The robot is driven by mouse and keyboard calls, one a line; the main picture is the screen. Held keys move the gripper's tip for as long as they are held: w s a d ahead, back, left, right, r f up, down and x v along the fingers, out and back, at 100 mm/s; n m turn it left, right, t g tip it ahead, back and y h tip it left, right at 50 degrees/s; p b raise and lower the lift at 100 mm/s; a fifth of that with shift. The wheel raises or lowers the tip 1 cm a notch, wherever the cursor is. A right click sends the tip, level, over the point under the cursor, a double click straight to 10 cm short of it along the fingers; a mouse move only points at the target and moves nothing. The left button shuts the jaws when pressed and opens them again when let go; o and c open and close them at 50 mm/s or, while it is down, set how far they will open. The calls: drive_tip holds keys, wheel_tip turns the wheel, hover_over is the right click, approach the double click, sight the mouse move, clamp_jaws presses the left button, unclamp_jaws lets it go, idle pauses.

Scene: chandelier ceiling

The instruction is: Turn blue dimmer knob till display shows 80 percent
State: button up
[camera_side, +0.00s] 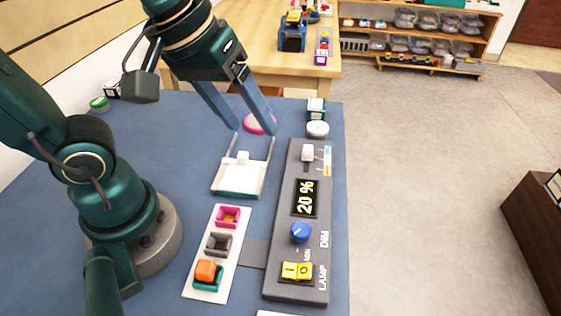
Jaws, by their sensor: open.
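The blue dimmer knob (300,232) stands on a dark grey control panel (284,262), beside the lettering DIM. The display (306,198) above it on the same panel reads 20 %. A yellow rocker switch (297,271) sits below the knob, near the lettering LAMP, and a white slider or switch (308,152) is at the panel's far end. My gripper (254,131) is open and empty, with its two fingers pointing down above the blue table, beyond and to the left of the knob. It is apart from the knob.
A white plate holds pink, grey and teal sockets (228,216), with an orange block (206,271) at the teal one. A white stand with two upright prongs (240,177) is left of the panel. A pink disc (260,123) lies behind the fingers. The blue table's right edge is near the panel.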

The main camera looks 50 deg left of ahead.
drive_tip(key=w+d+f+n+g, duration=0.2)
drive_tip(key=w+d+f+g, duration=0.15)
drive_tip(key=d, duration=0.35)
drive_tip(key=m+g, duration=0.1)
drive_tip(key=m, duration=0.1)
hover_over(300, 229)
drive_tip(key=shift+y, duration=0.3)
drive_tip(key=f, duration=0.5)
drive_tip(key=shift+w+f, duration=0.15)
drive_tip(key=shift+w, duration=0.05)
drive_tip(key=shift+s+f, duration=0.15)
drive_tip(key=shift+f, duration=2.5)
clamp_jaws()
